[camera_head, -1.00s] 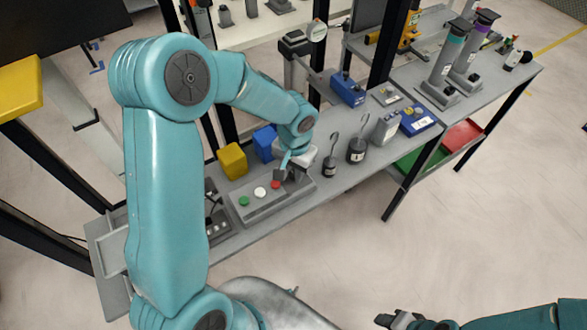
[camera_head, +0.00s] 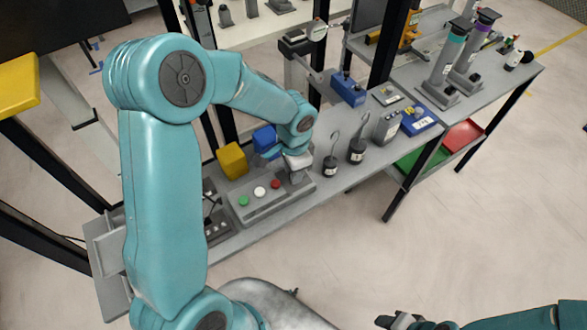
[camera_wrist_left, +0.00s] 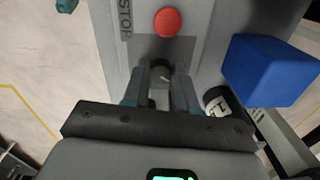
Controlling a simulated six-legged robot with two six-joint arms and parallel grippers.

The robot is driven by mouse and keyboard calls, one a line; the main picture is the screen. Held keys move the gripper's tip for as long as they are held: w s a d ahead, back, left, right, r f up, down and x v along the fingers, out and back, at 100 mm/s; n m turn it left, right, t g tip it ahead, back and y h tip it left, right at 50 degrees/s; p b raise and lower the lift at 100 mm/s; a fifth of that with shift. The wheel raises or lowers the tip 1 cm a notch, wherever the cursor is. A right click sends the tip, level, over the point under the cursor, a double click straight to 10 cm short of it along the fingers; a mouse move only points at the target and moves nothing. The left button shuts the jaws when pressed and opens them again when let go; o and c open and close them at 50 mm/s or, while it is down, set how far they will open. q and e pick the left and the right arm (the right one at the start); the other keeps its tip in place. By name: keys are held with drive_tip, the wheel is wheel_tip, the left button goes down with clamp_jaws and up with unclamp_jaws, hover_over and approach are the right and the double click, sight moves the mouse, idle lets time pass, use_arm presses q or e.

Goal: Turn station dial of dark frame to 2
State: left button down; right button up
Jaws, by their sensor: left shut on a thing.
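A grey control box (camera_head: 262,205) on the bench carries a green button (camera_head: 243,201), a white button (camera_head: 260,193) and a red button (camera_head: 275,184). In the left wrist view the red button (camera_wrist_left: 167,22) sits beside the word STOP. My left gripper (camera_head: 296,176) is at the box's right end, past the red button. In the wrist view its fingers (camera_wrist_left: 161,80) are closed around a small dark knob, the dial, mostly hidden between them. The dial's number marks are not readable. My right gripper (camera_head: 392,321) is low at the picture's bottom edge, away from the bench; its jaws are unclear.
A yellow block (camera_head: 232,159) and a blue block (camera_head: 265,138) stand behind the box; the blue one shows near the fingers in the wrist view (camera_wrist_left: 268,70). Dark posts rise behind.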

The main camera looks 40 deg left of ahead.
use_arm(q)
drive_tip(key=m, duration=0.4)
drive_tip(key=shift+w+r+m+p, duration=0.1)
drive_tip(key=shift+r+m+p, duration=0.05)
drive_tip(key=shift+m+p, duration=0.2)
drive_tip(key=shift+m, duration=0.25)
drive_tip(key=c, duration=0.9)
unclamp_jaws()
drive_tip(key=shift+c, duration=0.2)
drive_tip(key=shift+o, duration=0.3)
wheel_tip(320, 180, up, 16)
drive_tip(key=shift+s+r, duration=0.15)
drive_tip(key=shift+s, duration=0.1)
